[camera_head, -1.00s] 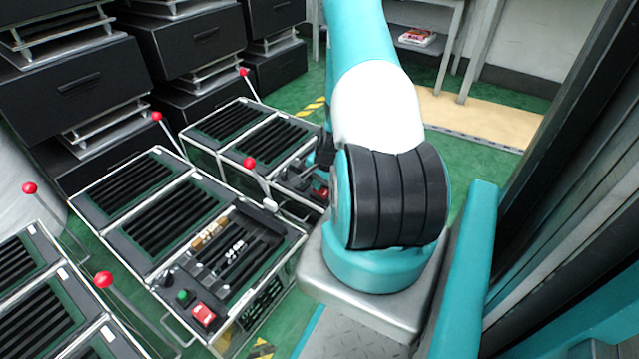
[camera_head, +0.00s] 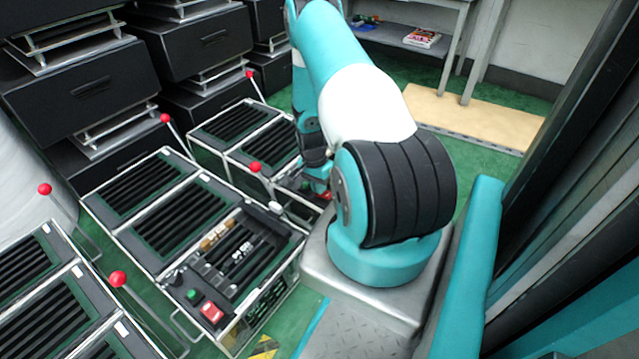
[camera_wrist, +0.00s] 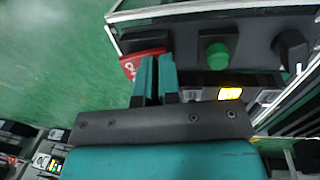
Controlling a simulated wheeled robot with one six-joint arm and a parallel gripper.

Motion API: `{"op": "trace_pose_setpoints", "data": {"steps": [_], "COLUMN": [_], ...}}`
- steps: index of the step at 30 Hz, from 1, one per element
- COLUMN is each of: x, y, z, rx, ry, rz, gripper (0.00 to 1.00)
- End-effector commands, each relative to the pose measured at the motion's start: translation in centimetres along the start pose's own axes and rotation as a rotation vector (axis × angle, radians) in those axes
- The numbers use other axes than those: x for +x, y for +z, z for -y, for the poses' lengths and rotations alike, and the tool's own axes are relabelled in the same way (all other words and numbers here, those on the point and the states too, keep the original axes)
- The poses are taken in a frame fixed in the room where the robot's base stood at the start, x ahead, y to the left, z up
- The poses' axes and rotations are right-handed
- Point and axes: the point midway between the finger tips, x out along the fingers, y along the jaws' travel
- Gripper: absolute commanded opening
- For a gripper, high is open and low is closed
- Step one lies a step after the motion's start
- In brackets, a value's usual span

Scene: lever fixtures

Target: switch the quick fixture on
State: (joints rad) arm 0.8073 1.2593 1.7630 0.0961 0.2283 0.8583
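In the wrist view, my gripper (camera_wrist: 156,78) has its two teal fingers close together with nothing seen between them. The fingertips are over or beside a red switch (camera_wrist: 130,64), which they partly cover; contact cannot be told. A green button (camera_wrist: 217,56) and a black knob (camera_wrist: 291,48) are to the right on the same panel. In the head view, my arm reaches to the far fixture (camera_head: 240,122), and my gripper is mostly hidden there. Which fixture is the quick one cannot be told; no label is readable.
A nearer fixture (camera_head: 160,215) has its own red switch (camera_head: 211,312) and green button (camera_head: 192,294). Red-balled levers (camera_head: 118,279) stick up around the fixtures. Black drawer units (camera_head: 85,90) stand behind. Green floor is open at the top left of the wrist view.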

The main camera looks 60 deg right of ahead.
Motion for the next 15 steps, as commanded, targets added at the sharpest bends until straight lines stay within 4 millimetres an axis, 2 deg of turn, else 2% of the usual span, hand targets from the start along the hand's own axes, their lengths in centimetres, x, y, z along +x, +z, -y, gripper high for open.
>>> {"op": "trace_pose_setpoints", "data": {"steps": [1,15], "x": [0.83,1.14], "y": [0.10,-0.04], "z": [-0.27,-0.09], "rx": [0.002,0.003], "ry": [0.005,0.001], "rz": [0.001,-0.002], "gripper": [0.00,0.00]}}
